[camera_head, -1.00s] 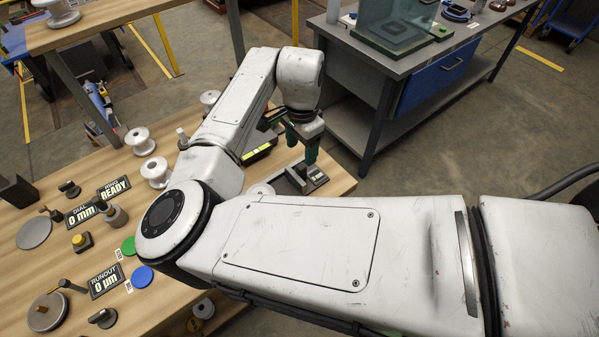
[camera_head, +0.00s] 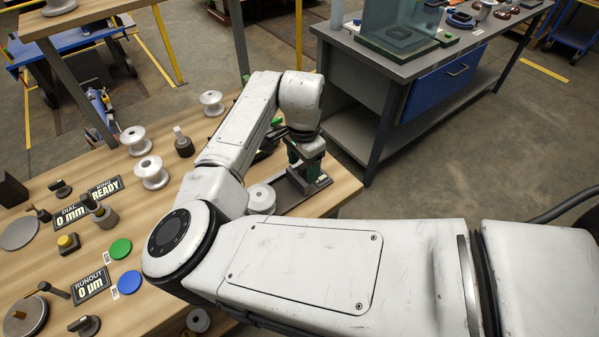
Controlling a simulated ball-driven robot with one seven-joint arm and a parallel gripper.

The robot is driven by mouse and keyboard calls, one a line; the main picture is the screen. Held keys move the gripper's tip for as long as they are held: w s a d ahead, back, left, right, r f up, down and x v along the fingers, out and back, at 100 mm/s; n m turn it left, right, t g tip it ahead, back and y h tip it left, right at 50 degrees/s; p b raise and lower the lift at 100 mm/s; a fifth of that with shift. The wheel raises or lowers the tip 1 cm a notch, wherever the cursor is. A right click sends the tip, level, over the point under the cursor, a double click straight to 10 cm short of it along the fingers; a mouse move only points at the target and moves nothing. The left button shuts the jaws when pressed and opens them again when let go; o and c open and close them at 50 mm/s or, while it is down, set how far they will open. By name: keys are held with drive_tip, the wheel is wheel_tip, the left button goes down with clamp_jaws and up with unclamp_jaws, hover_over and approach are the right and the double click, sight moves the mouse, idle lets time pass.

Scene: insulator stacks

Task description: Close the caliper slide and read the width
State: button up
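The caliper (camera_head: 292,202) is a dark flat bar with a raised block at its right end, near the right edge of the wooden bench. A pale spool-shaped insulator (camera_head: 261,199) stands at the bar's left end; my arm partly covers it, and I cannot tell whether any jaw touches it. My gripper (camera_head: 305,176) points down with its dark green fingers at the raised block of the caliper. The fingertips overlap the block in this view, so I cannot tell whether they grip it. The caliper's readout is not legible from here.
Several pale spools, one at the bench's middle (camera_head: 151,172), stand left of my arm. Gauge displays (camera_head: 71,214), a green disc (camera_head: 120,249) and a blue disc (camera_head: 129,282) lie at the left. A grey workbench (camera_head: 400,62) stands behind, across a floor gap.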

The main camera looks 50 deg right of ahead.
sight(303, 166)
drive_tip(key=shift+s+a+f, duration=0.1)
drive_tip(key=shift+s+f, duration=0.1)
drive_tip(key=shift+f, duration=0.95)
drive_tip(key=c, duration=0.6)
drive_tip(key=o, duration=0.5)
drive_tip(key=shift+c, duration=0.5)
wheel_tip(303, 166, up, 2)
drive_tip(key=shift+w+r+p, duration=0.1)
drive_tip(key=shift+r+p, duration=0.1)
drive_tip(key=shift+p, duration=0.95)
wheel_tip(303, 166, up, 5)
drive_tip(key=p, duration=0.4)
drive_tip(key=shift+w+r, duration=0.1)
